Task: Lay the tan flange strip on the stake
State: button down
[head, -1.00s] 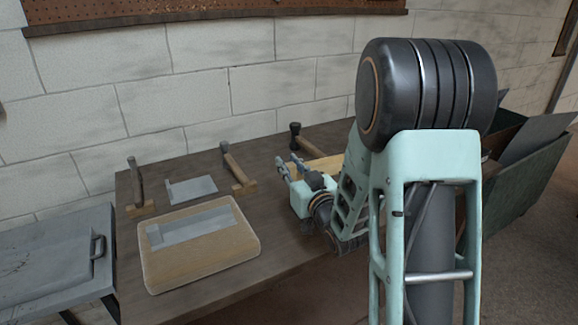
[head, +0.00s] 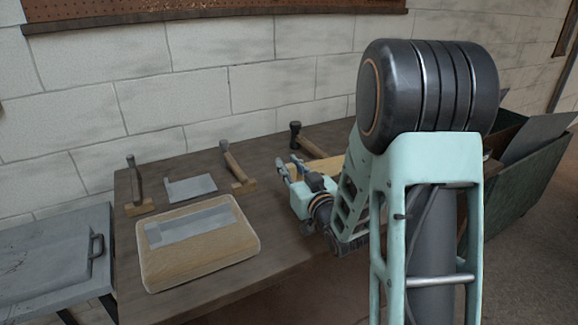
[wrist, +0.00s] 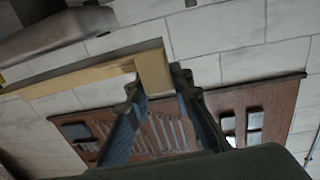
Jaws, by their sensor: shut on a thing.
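My gripper (wrist: 160,85) is shut on one end of the tan flange strip (wrist: 153,72), an angled piece that runs off to the left in the wrist view. In the head view my gripper (head: 289,167) is at the right part of the bench, and the tan strip (head: 318,166) shows partly behind it. A dark grey metal body (wrist: 65,32) is in the upper left of the wrist view, close to the strip; it may be the stake. I cannot tell whether the strip touches it. My arm hides much of the bench's right side in the head view.
A dark-headed hammer (head: 296,134) lies near the gripper. A green bin (head: 525,185) stands right.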

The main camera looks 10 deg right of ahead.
jog(key=shift+f+b, duration=1)
jog(key=shift+b, duration=0.15)
jog(key=c, duration=1.6)
grip_release()
